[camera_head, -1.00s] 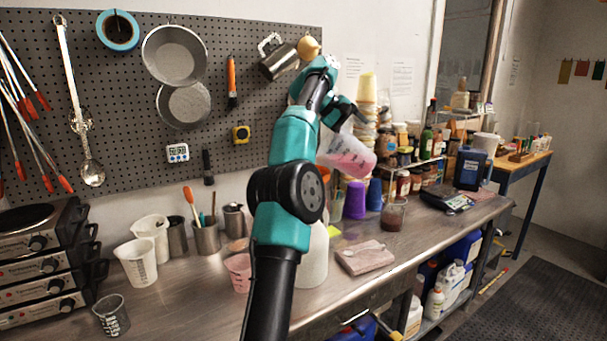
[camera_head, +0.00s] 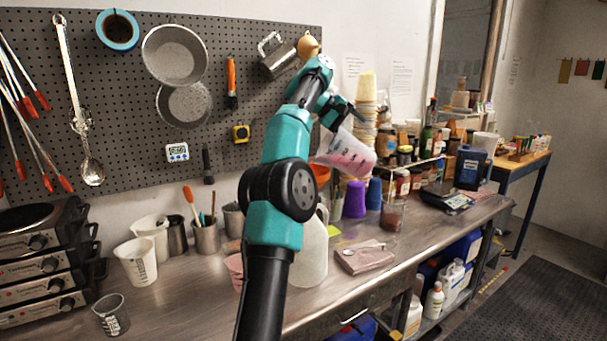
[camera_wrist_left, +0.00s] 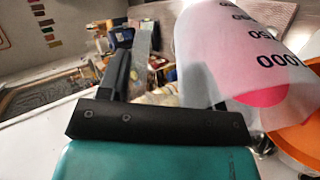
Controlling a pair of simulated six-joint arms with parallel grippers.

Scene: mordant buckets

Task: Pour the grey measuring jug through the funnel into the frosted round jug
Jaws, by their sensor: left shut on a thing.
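My left gripper (camera_head: 340,108) is shut on a translucent grey-white measuring jug (camera_head: 347,150) holding pink liquid. The jug is tilted and held in the air. In the left wrist view the jug (camera_wrist_left: 235,45) shows black printed numbers, with pink inside its lower end. The orange funnel (camera_head: 321,173) is just below and left of the jug, partly hidden by my arm. In the left wrist view the funnel (camera_wrist_left: 300,142) is at the lower right, close to the jug. The frosted round jug (camera_head: 313,258) stands on the bench under the funnel, half hidden by my arm. I see no pouring stream.
A folded pink cloth (camera_head: 365,257) lies right of the frosted jug. A glass beaker (camera_head: 391,215) and purple cups (camera_head: 355,198) stand behind it. White jugs (camera_head: 137,262) and a small beaker (camera_head: 110,315) are at the left. Stacked cups (camera_head: 362,125) rise behind the held jug.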

